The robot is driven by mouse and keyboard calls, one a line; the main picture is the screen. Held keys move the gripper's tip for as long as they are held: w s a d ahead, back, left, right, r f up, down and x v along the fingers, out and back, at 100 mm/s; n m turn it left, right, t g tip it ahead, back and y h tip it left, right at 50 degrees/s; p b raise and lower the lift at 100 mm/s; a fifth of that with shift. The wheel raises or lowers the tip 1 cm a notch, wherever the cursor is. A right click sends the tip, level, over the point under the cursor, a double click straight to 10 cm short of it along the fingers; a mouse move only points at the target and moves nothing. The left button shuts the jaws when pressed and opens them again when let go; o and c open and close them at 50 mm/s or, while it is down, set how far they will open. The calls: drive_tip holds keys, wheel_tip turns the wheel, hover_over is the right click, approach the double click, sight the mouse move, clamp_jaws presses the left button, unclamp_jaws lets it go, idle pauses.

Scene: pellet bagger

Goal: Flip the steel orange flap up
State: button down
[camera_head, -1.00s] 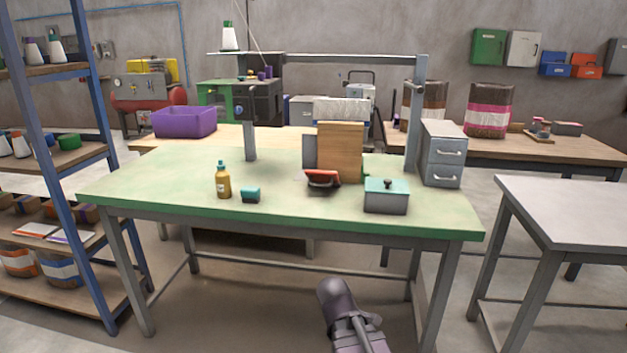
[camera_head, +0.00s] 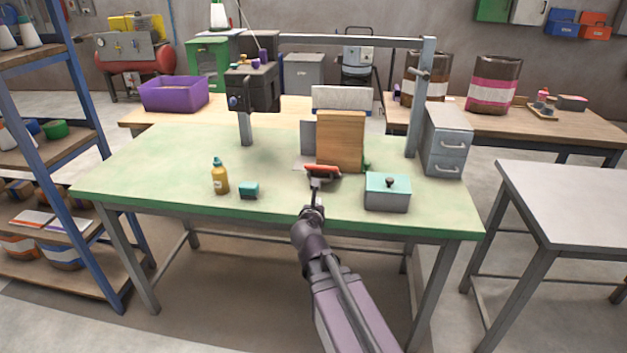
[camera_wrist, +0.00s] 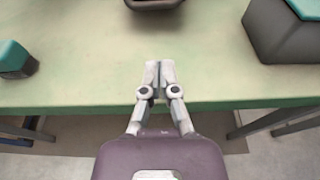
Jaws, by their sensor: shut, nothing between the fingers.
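The orange flap (camera_head: 322,168) is at the front foot of the upright wooden board on the green table, above a dark tray-like base (camera_head: 325,177). Whether the flap lies flat or tilts is hard to tell at this size. My gripper (camera_head: 316,186) is in front of the flap, over the table's front part. In the wrist view my gripper (camera_wrist: 159,68) has its fingers together with nothing between them. The dark base (camera_wrist: 155,4) shows at the top of that view, apart from the fingertips; the flap is not clearly seen there.
A grey box with a teal lid (camera_head: 388,190) stands close to the right. A small teal block (camera_head: 249,190) and an amber bottle (camera_head: 220,177) stand to the left. The wooden board (camera_head: 340,140) rises behind the flap. The green table top (camera_head: 150,165) is clear at far left.

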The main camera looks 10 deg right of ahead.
drive_tip(key=shift+w+r, duration=0.1)
drive_tip(key=shift+w, duration=0.1)
drive_tip(key=shift+d+r, duration=0.1)
drive_tip(key=shift+w, duration=0.45)
drive_tip(key=b+x, duration=0.1)
drive_tip(key=x, duration=0.2)
drive_tip(key=b+x, duration=0.1)
drive_tip(key=x, duration=0.3)
drive_tip(key=shift+w+f, duration=0.15)
drive_tip(key=shift+f, duration=0.1)
drive_tip(key=shift+x, duration=0.8)
drive_tip(key=shift+d, duration=0.1)
